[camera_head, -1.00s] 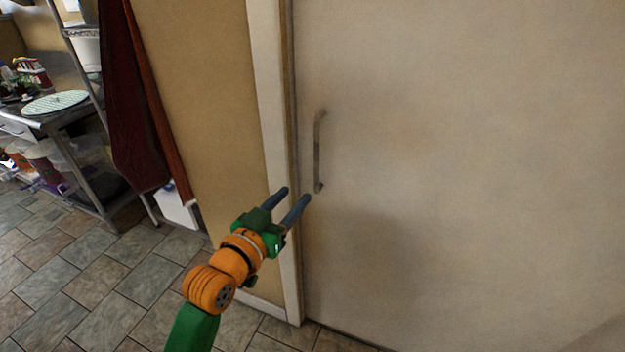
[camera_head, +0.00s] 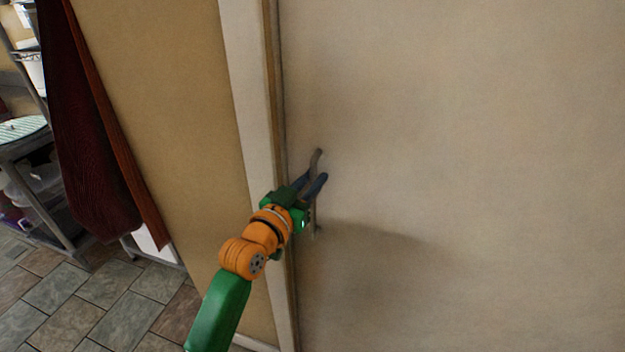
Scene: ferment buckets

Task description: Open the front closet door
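The closet door (camera_head: 450,150) is a large plain beige panel filling the right side of the head view, and it looks closed against its frame. Its vertical metal handle (camera_head: 317,160) is near the door's left edge. My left gripper (camera_head: 314,182) is at the handle, with one blue finger on each side of it. The fingers look apart; whether they touch the bar is too small to tell. The gripper hides the handle's middle, while its top and lower end show. My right gripper is not in view.
A pale door frame (camera_head: 250,100) and a tan wall (camera_head: 175,110) stand left of the door. A dark red hanging cloth (camera_head: 85,130) and a metal table (camera_head: 40,205) with items are farther left. Tiled floor (camera_head: 85,300) shows clear at lower left.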

